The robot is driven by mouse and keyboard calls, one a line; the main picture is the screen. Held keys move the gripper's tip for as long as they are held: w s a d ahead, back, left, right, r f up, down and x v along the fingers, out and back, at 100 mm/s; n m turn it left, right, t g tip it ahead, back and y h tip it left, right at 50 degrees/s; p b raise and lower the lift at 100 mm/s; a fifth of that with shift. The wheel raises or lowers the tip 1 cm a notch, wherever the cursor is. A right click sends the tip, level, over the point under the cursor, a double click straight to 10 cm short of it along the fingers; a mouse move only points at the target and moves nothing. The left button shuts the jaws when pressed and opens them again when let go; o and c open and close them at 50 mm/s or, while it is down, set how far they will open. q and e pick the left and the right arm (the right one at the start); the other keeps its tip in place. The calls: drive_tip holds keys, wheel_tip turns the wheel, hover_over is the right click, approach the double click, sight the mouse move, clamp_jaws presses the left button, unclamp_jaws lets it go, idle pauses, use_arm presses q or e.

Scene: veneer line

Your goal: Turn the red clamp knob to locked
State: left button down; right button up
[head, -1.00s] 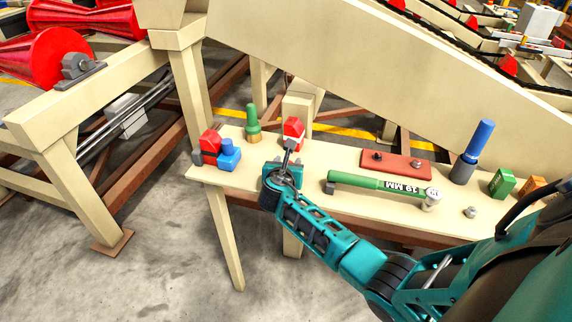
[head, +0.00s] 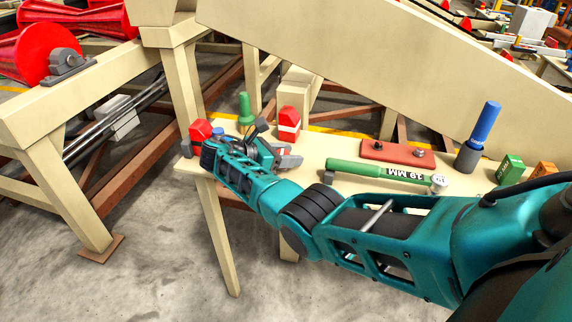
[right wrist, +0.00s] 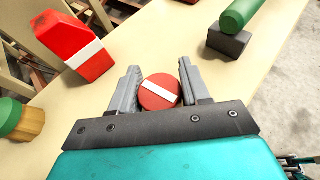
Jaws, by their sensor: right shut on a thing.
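The red clamp knob (right wrist: 160,92) is a round red disc with a white stripe. No lock marking shows. My left gripper is not in view.
A red block with a white band (head: 289,122) and a green-handled tool (head: 244,110) stand behind the gripper. A red piece (head: 200,130) is to its left.

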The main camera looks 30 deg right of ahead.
drive_tip(key=shift+s+f+m+g+b, duration=0.1)
drive_tip(key=shift+m+g+b, duration=0.7)
drive_tip(key=shift+b, duration=0.3)
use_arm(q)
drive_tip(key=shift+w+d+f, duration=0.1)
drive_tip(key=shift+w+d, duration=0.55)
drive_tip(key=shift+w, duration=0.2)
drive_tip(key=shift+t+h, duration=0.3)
use_arm(e)
drive_tip(key=o, duration=1)
drive_tip(key=shift+c, duration=0.2)
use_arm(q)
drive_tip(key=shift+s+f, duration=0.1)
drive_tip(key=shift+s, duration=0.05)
